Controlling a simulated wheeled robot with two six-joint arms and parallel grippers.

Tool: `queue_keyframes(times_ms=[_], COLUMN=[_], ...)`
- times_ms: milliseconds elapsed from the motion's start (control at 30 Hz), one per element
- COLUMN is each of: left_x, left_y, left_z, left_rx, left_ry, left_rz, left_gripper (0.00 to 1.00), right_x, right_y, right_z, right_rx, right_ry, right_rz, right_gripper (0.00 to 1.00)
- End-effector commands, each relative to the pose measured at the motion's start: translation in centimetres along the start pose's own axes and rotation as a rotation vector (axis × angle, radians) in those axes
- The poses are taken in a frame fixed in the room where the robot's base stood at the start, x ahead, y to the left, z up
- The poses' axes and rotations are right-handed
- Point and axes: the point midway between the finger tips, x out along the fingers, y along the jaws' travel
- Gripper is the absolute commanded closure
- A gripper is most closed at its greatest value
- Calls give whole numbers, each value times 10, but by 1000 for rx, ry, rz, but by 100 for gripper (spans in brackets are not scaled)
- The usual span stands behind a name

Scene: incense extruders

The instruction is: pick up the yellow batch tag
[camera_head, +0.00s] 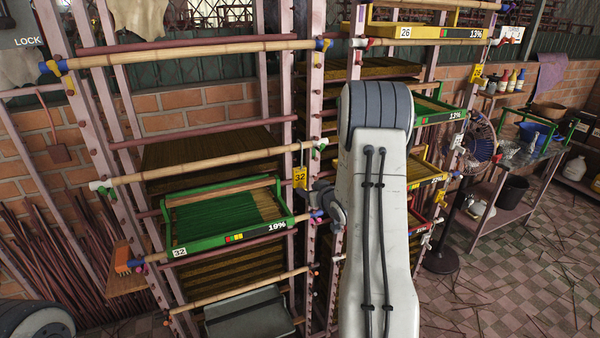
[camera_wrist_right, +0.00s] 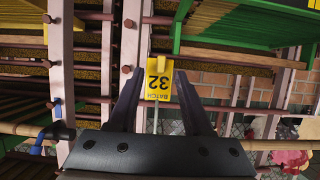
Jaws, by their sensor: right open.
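The yellow batch tag (camera_head: 300,177), marked 32, hangs on the pink upright at the right end of the bamboo pole above the green tray (camera_head: 180,243). In the right wrist view the tag (camera_wrist_right: 158,80) appears between the two dark fingers of my right gripper (camera_wrist_right: 157,92), with a gap on each side. My right gripper (camera_head: 326,205) is open and close to the tag, just right of and below it in the head view. I cannot tell how deep the tag lies between the fingers. My left gripper is not in view.
The pink rack uprights (camera_head: 315,110) and bamboo poles (camera_head: 200,165) surround the tag closely. The green tray, marked 32 and 19%, sits on the left rack. More trays, including a yellow one (camera_head: 420,35), are on the right rack. A fan (camera_head: 478,140) stands farther right.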

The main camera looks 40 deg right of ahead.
Motion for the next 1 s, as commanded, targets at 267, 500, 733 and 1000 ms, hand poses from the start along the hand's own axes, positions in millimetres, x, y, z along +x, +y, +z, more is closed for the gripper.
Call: queue_keyframes(times_ms=[267,500,733,1000], left_x=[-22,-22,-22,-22], left_y=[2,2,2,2], left_z=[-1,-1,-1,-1], left_rx=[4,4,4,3], left_ry=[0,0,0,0], left_rz=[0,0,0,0], left_gripper=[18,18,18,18], right_x=[32,36,36,36], right_y=[-1,-1,-1,-1], right_z=[-4,-2,-2,-3], right_rx=[-1,-1,-1,-1], right_ry=[0,0,0,0], right_rz=[-2,-1,-1,0], right_gripper=[50,50,100,100])
